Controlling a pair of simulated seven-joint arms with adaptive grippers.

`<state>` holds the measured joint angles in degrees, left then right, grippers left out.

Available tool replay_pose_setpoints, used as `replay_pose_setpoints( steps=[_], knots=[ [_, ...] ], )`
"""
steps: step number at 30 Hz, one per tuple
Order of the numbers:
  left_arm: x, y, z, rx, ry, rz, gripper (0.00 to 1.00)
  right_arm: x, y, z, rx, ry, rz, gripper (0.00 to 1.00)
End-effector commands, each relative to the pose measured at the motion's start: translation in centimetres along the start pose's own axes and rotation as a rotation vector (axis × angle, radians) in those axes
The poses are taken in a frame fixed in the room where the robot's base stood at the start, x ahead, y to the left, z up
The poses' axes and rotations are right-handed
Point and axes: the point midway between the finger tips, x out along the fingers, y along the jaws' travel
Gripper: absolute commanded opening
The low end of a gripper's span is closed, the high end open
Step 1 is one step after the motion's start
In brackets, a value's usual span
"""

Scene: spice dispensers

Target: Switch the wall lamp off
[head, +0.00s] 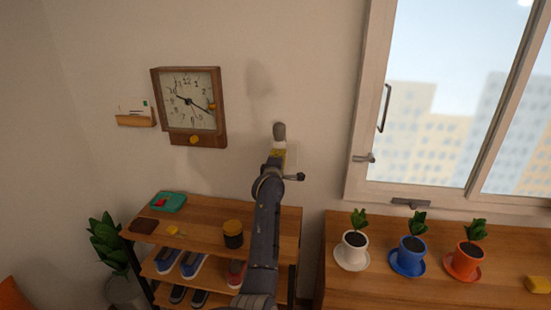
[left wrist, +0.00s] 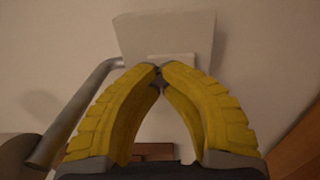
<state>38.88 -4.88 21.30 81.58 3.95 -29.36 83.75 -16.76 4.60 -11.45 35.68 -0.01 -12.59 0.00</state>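The wall lamp is partly hidden behind my left gripper. A grey rounded part, apparently its head (head: 279,131), shows above the fingers in the head view. A pale plate (head: 292,154) shows on the wall beside them. In the left wrist view a grey tube (left wrist: 82,112) runs up towards a pale plate (left wrist: 165,35) with a smaller white block at its lower edge. My left gripper (left wrist: 160,71) has its yellow fingertips together, with nothing visible between them. The tips overlap the block; contact cannot be told. No clear glow shows. My right gripper is out of view.
A wooden clock (head: 191,105) and a small card holder (head: 136,120) are on the wall to the left. A shelf (head: 200,225) with a jar (head: 233,234) stands below. Potted plants stand on a wooden surface (head: 340,288) under the window at right.

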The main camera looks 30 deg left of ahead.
Motion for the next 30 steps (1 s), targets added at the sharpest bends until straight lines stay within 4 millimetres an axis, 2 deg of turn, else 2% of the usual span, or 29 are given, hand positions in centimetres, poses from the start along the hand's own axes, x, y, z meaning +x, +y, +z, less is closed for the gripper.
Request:
replay_pose_setpoints(
  steps=[2, 8, 24, 30],
  knots=[
    [0.0, 0.2, -0.2, 0.0, 0.002, 0.003, 0.0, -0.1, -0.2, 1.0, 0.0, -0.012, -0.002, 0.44],
    [-1.2, 0.1, -0.1, -0.002, 0.002, 0.003, 0.0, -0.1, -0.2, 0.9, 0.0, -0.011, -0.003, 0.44],
    [-9.3, 0.0, -0.1, -0.002, 0.002, 0.002, 0.0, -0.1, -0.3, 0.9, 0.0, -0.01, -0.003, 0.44],
    [-11.2, 0.0, -0.1, 0.0, 0.002, 0.001, 0.0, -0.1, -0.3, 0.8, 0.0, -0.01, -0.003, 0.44]
  ],
)
